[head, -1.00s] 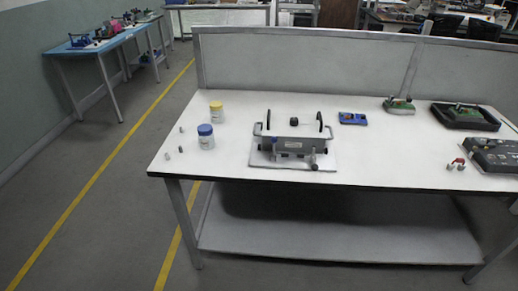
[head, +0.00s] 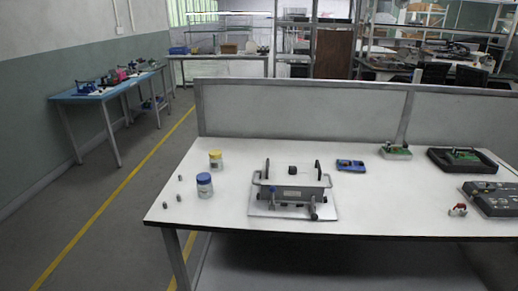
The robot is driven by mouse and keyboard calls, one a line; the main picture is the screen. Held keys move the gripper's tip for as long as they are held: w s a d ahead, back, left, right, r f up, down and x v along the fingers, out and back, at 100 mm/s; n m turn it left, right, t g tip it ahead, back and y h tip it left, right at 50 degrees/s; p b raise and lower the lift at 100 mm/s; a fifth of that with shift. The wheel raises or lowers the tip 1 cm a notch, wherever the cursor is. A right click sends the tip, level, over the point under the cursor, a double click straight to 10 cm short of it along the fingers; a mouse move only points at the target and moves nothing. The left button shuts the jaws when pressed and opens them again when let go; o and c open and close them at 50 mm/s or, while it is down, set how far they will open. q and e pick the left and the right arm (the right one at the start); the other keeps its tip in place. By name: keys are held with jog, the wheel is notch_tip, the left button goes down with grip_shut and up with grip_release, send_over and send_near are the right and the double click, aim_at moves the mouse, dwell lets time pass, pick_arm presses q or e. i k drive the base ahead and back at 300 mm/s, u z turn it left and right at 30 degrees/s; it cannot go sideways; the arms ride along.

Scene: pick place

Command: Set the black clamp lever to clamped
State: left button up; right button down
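A grey metal fixture (head: 290,191) stands on a light base plate (head: 262,209) on the white workbench (head: 400,205). It has side handles, a black upright lever-like part at the left (head: 267,169) and another at the right (head: 317,170). A small black block or knob (head: 292,170) shows between them. Dark knobs and a post are on the front. I cannot tell which black part is the clamp lever, or its setting. Neither of my grippers is in view.
A blue-lidded jar (head: 204,187) and a yellow-lidded jar (head: 215,161) stand left of the fixture, near several small grey pieces. A blue device (head: 350,165) lies behind right. Black cases (head: 492,199) sit far right. The bench front around the fixture is clear.

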aim_at(315, 217)
jog(key=z, duration=1.3)
jog(key=k, duration=0.55)
jog(key=u, duration=1.45)
jog(key=i, duration=0.5)
jog(key=u, duration=0.05)
